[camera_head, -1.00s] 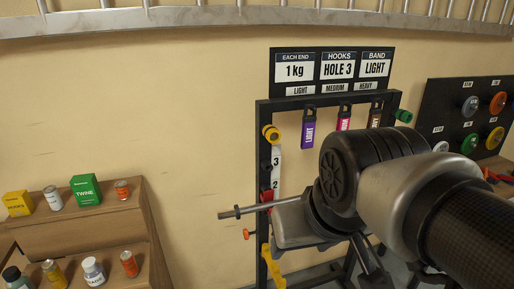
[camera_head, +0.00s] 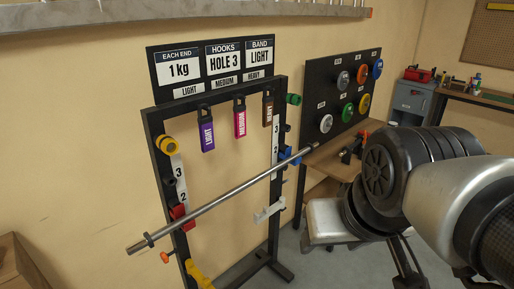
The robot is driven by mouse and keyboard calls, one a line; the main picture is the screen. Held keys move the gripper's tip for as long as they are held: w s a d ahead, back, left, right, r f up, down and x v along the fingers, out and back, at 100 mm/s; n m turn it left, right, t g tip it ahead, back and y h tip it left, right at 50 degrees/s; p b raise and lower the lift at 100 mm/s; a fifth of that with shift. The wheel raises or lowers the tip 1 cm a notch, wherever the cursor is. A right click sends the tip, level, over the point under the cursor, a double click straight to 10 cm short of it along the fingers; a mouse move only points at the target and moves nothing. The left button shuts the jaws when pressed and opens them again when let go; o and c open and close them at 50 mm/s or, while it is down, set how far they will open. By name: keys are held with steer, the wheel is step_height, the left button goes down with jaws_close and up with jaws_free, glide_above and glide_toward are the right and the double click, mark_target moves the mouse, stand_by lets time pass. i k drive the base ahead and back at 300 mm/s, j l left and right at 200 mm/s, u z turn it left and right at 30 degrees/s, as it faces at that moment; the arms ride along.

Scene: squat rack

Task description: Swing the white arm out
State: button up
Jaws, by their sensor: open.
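The white arm (camera_head: 268,211) is a short pale bracket low on the rack's right post, under the bar's right end. It sticks out from the post with a small upturned end. The black rack (camera_head: 155,150) stands against the wall. My gripper (camera_head: 325,226) is to the right of the white arm, with a visible gap between them in the picture. It is open, and nothing shows in it. Its fingertips are hard to make out, and my wrist covers part of the view.
A steel bar (camera_head: 215,201) lies slanted across the rack. A yellow arm (camera_head: 198,274) sits low on the left post. Purple (camera_head: 207,132), pink (camera_head: 240,122) and brown bands hang above. A plate board (camera_head: 341,97) and wooden table (camera_head: 335,160) stand right, behind my arm.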

mark_target(268, 212)
steer(key=i+l+u, duration=0.1)
steer(key=i, duration=0.4)
steer(key=i+l, duration=0.3)
steer(key=i, duration=0.25)
steer(key=u, duration=0.05)
